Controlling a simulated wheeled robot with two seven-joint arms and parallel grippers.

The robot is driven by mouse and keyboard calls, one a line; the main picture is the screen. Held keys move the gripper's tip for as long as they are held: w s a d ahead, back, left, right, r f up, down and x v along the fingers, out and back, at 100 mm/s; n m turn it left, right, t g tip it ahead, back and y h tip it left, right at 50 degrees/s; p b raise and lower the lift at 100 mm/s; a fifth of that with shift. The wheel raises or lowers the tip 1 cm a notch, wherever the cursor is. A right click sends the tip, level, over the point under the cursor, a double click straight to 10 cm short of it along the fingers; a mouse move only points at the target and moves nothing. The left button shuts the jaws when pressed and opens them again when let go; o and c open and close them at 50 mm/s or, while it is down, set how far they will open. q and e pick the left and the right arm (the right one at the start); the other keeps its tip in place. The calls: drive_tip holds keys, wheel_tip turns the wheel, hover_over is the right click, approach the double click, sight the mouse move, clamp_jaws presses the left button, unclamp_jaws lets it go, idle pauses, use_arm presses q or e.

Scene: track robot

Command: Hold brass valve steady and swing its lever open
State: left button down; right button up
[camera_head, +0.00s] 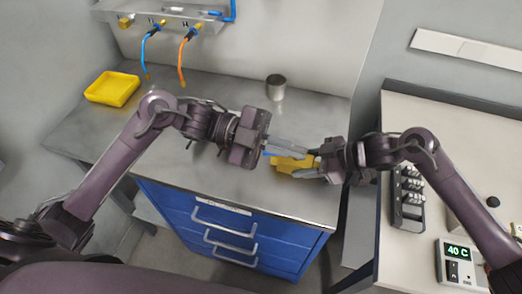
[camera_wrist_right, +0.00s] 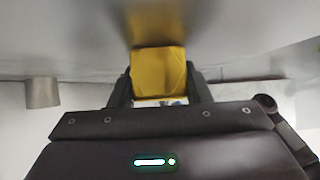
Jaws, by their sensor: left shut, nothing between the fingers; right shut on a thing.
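The brass valve (camera_head: 293,164) is a yellow block over the grey bench top. My right gripper (camera_head: 313,167) is shut on it from the right. In the right wrist view the yellow valve body (camera_wrist_right: 160,74) sits between the two dark fingers of the right gripper (camera_wrist_right: 160,88). My left gripper (camera_head: 306,149) is shut and empty, its fingertips reaching to the far side of the valve. A small blue piece, perhaps the lever, shows at the valve's left end beside the left fingers. Whether the left fingers touch it, I cannot tell.
A yellow tray (camera_head: 112,89) lies at the back left of the bench. A metal cup (camera_head: 276,87) stands at the back. Blue and orange hoses (camera_head: 183,62) hang from a wall rail. A side counter at right holds a rack (camera_head: 408,197) and a 40 C display (camera_head: 459,262).

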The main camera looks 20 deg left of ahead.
use_arm(q)
drive_tip(key=a+f+n+t+y, duration=0.2)
drive_tip(key=a+f+n+t, duration=0.15)
drive_tip(key=a, duration=0.45)
drive_tip(key=a+f+n+t+y, duration=0.1)
drive_tip(key=a+f+n+t, duration=0.2)
drive_tip(key=a, duration=0.4)
use_arm(e)
drive_tip(key=shift+d+f, duration=0.1)
drive_tip(key=shift+f, duration=0.2)
use_arm(q)
drive_tip(key=shift+t+y, duration=0.3)
drive_tip(key=shift+t, duration=0.25)
drive_tip(key=x, duration=0.3)
drive_tip(key=f+x, duration=0.1)
drive_tip(key=x, duration=0.2)
drive_tip(key=w+a+x, duration=0.1)
drive_tip(key=x, duration=0.3)
drive_tip(key=shift+f, duration=0.35)
drive_tip(key=shift+w+f, duration=0.25)
drive_tip(key=shift+f, duration=0.1)
drive_tip(key=shift+w+a+f, duration=0.25)
drive_tip(key=shift+w, duration=0.4)
use_arm(e)
drive_tip(key=shift+s, duration=0.1)
use_arm(q)
drive_tip(key=shift+w+a+f, duration=0.15)
